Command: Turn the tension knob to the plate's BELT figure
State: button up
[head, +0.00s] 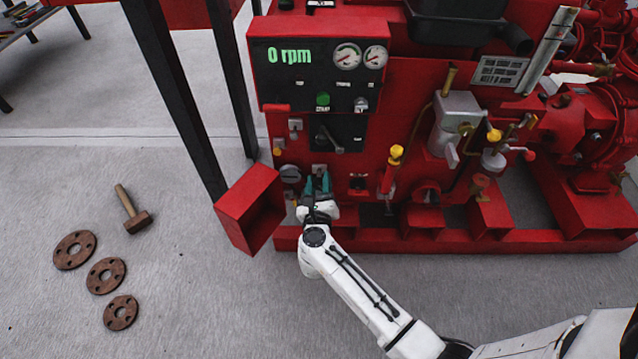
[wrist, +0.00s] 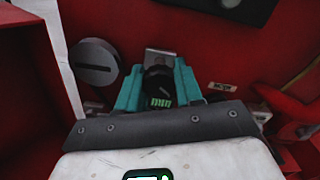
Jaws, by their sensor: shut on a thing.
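A small black knob (wrist: 157,84) with a green-lit readout below it sits on the red panel in the wrist view. My gripper (wrist: 158,88) has its teal fingers on either side of this knob and is shut on it. In the head view my gripper (head: 317,184) reaches the lower front of the red pumpset, and the fingers mostly hide the knob. A small grey label (wrist: 160,58) is just above the knob. A white data plate (head: 498,72) with dark print is on the pumpset at the upper right. Its figures are too small to read, and the readout's digits are unclear.
A grey round slotted part (head: 290,173) is just left of my gripper. An open red box (head: 249,207) stands close on the left. The control panel (head: 318,60) above reads 0 rpm. A mallet (head: 133,210) and rusty flanges (head: 106,275) lie on the floor.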

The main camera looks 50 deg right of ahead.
jog(key=shift+f, duration=0.1)
jog(key=o, duration=1)
jog(key=shift+o, duration=0.2)
jog(key=p+v, duration=0.2)
jog(key=v, duration=0.8)
jog(key=shift+s+a+p, duration=0.3)
jog(key=shift+p, duration=0.1)
